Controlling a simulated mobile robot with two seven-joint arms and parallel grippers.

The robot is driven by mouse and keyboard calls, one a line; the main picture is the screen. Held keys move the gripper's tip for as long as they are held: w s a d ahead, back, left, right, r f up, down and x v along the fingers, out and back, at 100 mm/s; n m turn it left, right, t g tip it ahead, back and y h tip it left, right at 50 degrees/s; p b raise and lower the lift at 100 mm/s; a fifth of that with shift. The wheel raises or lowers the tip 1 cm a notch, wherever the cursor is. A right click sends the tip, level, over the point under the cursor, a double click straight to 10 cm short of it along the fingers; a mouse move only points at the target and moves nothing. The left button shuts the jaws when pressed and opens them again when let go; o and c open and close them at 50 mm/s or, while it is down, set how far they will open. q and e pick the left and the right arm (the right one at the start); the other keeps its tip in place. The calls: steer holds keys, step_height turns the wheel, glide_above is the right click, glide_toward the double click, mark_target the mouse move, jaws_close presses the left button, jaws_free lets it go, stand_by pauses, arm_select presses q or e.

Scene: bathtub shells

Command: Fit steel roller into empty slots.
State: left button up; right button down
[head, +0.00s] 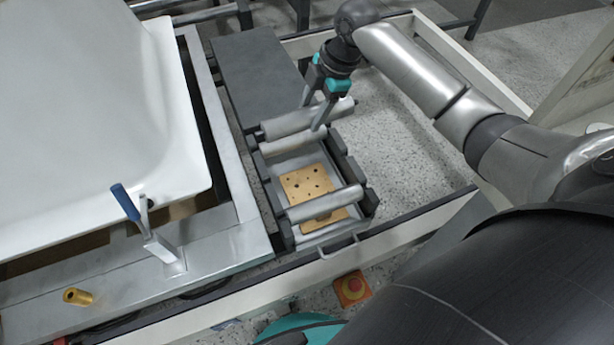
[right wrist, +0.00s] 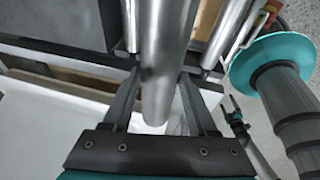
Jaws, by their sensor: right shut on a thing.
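My right gripper (head: 312,117) is shut on a steel roller (head: 290,125), the farthest one. A finger is on each side of it. The same held roller (right wrist: 165,60) runs between the fingers (right wrist: 158,100) in the right wrist view. It lies across the far end of the dark slotted frame; I cannot tell whether it touches the slots. A second roller (head: 280,146) lies just in front of it. A third roller (head: 325,203) spans the near end. The dark side rail (head: 352,172) has notches.
A perforated tan plate (head: 305,183) lies in the tray between the rollers. A dark flat panel (head: 255,65) is behind the frame. The white tub shell (head: 90,110), a blue-handled clamp (head: 127,203) and a brass piece (head: 77,296) are left.

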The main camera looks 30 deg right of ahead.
steer(key=shift+w+f, duration=0.15)
steer(key=shift+f, duration=0.5)
arm_select(q)
steer(key=w+d+r+t+b, duration=0.1)
steer(key=w+d+r+b, duration=0.6)
steer(key=w+r, duration=0.4)
steer(key=shift+r+h+b, duration=0.3)
steer(key=shift+r+b, duration=0.4)
steer(key=shift+b, duration=0.15)
arm_select(e)
step_height(320, 180, down, 19)
steer(key=shift+c, duration=0.9)
jaws_free()
steer(key=shift+r, duration=0.15)
